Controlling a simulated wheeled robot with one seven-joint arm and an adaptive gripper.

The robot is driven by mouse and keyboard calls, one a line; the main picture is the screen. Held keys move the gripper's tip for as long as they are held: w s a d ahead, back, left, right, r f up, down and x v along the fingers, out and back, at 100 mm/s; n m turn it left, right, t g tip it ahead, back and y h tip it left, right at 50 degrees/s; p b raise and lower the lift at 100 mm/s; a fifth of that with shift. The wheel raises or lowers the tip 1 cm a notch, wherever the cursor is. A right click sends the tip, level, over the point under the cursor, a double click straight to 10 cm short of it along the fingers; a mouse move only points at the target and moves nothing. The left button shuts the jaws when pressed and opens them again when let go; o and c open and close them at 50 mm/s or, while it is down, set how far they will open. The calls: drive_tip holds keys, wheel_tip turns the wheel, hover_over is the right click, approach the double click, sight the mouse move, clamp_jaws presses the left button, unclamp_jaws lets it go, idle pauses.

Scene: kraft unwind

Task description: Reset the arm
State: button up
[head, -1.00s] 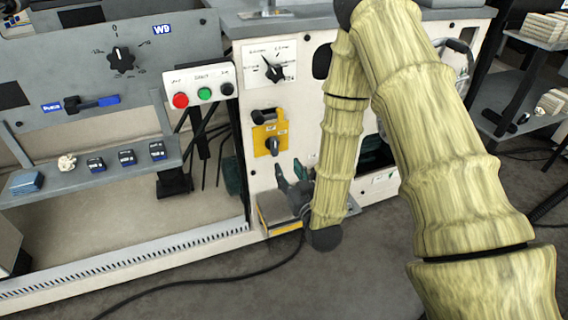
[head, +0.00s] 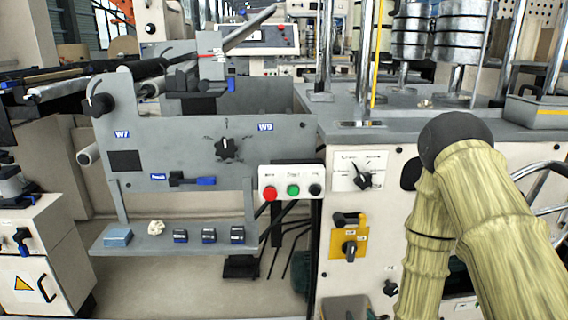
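My arm, with a bamboo-like yellow-green surface and a dark elbow, rises at the right of the head view in front of the white machine cabinet (head: 375,245). It bends at the elbow, and one link runs down out of the bottom of the picture. My gripper is below the picture and does not show, so its fingers and anything in them are hidden.
A button box (head: 291,183) with red, green and black buttons sits beside the cabinet's selector dial (head: 362,180). A yellow switch plate (head: 348,246) is below. A white cabinet (head: 40,265) stands at the left.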

drive_tip(key=s+f+m+g, duration=0.1)
drive_tip(key=s+f+g, duration=0.75)
drive_tip(key=s, duration=0.75)
drive_tip(key=s+f+g, duration=0.6)
drive_tip(key=s+f, duration=0.6)
drive_tip(key=s, duration=0.4)
wheel_tip(320, 180, up, 29)
drive_tip(key=p, duration=3)
drive_tip(key=shift+r+h, duration=0.15)
drive_tip(key=shift+h, duration=0.25)
drive_tip(key=shift+d, duration=0.1)
drive_tip(key=shift+c, duration=0.7)
